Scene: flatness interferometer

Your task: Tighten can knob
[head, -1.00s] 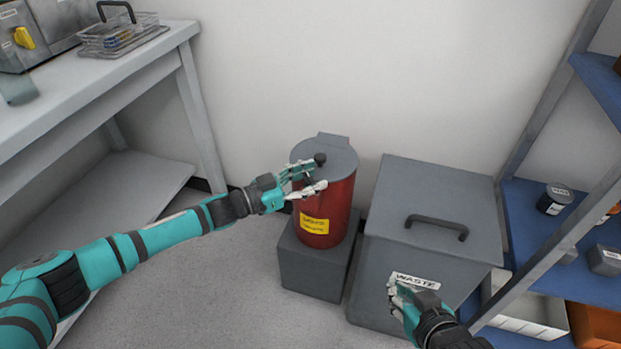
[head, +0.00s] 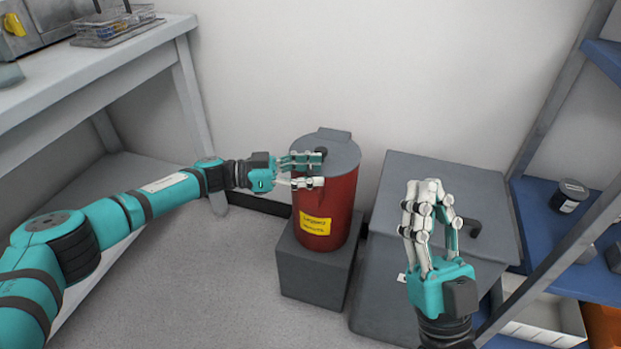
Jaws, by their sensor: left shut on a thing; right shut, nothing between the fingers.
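The red can (head: 324,215) has a grey lid (head: 340,152) and a yellow label (head: 316,225). It stands upright on a grey block. A dark knob (head: 321,151) shows at the lid, partly behind my fingers. My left gripper (head: 314,171) reaches in from the left, at the can's upper front edge, and is shut on the can knob. The exact contact is hidden by the fingers. My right gripper (head: 430,187) is shut and empty, pointing up in front of the grey waste bin, apart from the can.
The grey waste bin (head: 397,185) with a dark handle (head: 474,227) stands right of the can. Blue shelves (head: 545,215) with a dark jar (head: 568,196) are at the right. A workbench (head: 100,78) stands at the left. The floor in front of the block is clear.

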